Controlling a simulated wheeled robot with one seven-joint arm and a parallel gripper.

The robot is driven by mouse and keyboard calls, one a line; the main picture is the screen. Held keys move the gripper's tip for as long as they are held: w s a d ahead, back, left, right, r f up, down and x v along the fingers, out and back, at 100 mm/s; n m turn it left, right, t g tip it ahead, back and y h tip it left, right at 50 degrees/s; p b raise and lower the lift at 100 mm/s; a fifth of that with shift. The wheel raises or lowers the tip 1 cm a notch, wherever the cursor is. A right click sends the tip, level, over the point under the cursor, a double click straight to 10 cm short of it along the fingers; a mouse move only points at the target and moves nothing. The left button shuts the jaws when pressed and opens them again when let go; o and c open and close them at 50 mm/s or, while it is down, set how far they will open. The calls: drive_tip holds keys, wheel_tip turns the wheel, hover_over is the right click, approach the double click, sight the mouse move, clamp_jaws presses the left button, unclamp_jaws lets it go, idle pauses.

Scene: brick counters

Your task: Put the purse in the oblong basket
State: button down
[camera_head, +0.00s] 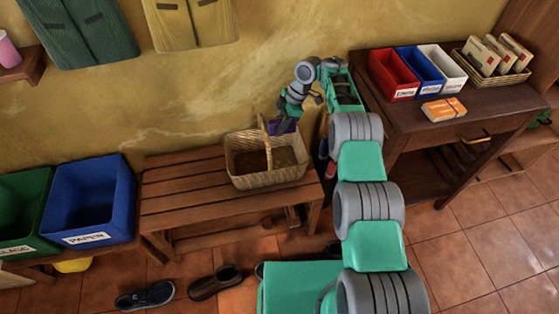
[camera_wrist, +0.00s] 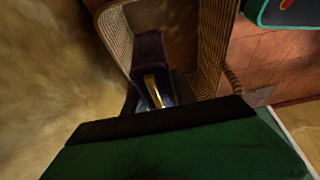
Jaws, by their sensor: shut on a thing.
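The purse (camera_wrist: 149,58) is dark purple with a gold-coloured part, seen in the wrist view at the jaws of my gripper (camera_wrist: 155,103). It also shows as a small purple patch in the head view (camera_head: 283,126), just under my gripper (camera_head: 287,112). My gripper is shut on the purse. The oblong wicker basket (camera_head: 265,178) with a tall handle stands on the slatted bench. The purse is over the basket's back right edge in the head view. In the wrist view the basket (camera_wrist: 215,45) lies beyond the purse. The fingertips are partly hidden.
The basket's arched handle (camera_head: 265,140) rises close to my gripper. Green and blue bins (camera_head: 92,200) stand left of the bench (camera_head: 190,200). A desk (camera_head: 440,125) with red, blue and white trays stands right. Shoes (camera_head: 215,283) lie on the floor.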

drive_tip(key=b, duration=0.8)
hover_over(276, 158)
drive_tip(key=d, duration=0.1)
drive_tip(key=f, duration=1)
drive_tip(key=shift+w+d, duration=0.1)
drive_tip(key=shift+d, duration=0.1)
drive_tip(key=shift+f+b, duration=1.15)
drive_tip(key=shift+f, duration=1.9)
drive_tip(key=c, duration=1)
unclamp_jaws()
drive_tip(key=shift+r, duration=0.15)
